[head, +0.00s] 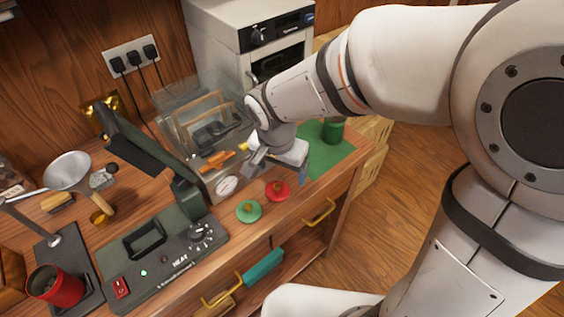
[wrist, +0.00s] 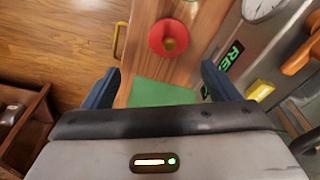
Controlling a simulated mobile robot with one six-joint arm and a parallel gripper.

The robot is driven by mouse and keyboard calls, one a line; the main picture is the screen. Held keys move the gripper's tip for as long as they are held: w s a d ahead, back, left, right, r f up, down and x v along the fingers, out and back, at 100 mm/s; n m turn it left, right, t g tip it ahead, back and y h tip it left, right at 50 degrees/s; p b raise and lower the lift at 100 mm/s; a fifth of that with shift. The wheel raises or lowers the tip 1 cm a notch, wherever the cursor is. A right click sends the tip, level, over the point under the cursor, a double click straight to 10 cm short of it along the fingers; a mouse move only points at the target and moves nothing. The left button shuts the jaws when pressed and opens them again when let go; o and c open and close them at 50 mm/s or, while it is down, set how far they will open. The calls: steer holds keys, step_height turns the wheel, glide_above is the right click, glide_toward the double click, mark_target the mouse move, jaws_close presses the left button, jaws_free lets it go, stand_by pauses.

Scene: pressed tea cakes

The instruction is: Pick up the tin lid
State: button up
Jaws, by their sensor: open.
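Two round lids with yellow knobs lie on the wooden counter's front strip: a red lid (head: 277,191) and a green lid (head: 249,211). I cannot tell which one is the tin lid meant. The red lid also shows in the wrist view (wrist: 158,36), at the top, beyond my fingertips. My gripper (head: 279,169) is open and empty, above the counter just behind the red lid in the head view. Its blue fingers stand apart in the wrist view (wrist: 160,80). A red tin (head: 58,290) stands open at lower left. A green tin (head: 334,131) stands on the green mat.
A clear-walled machine with a dial (head: 226,186) stands close behind the lids. A dark heat sealer (head: 160,262) stands to their left. The green mat (head: 326,165) lies at the counter's right end. Yellow drawer handles (head: 319,213) stick out in front.

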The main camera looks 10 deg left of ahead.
mark_target(277, 186)
steer(key=shift+s+a+f, duration=0.1)
steer(key=shift+a+f, duration=0.3)
steer(key=shift+a, duration=0.1)
steer(key=shift+f, duration=0.4)
steer(key=shift+w+a+f+p, duration=0.1)
steer(key=shift+w+f+p, duration=0.15)
steer(key=shift+f, duration=1.45)
steer(key=shift+w+f+p, duration=0.15)
steer(key=shift+w+f, duration=0.1)
steer(key=shift+f, duration=1.4)
steer(key=c, duration=1.1)
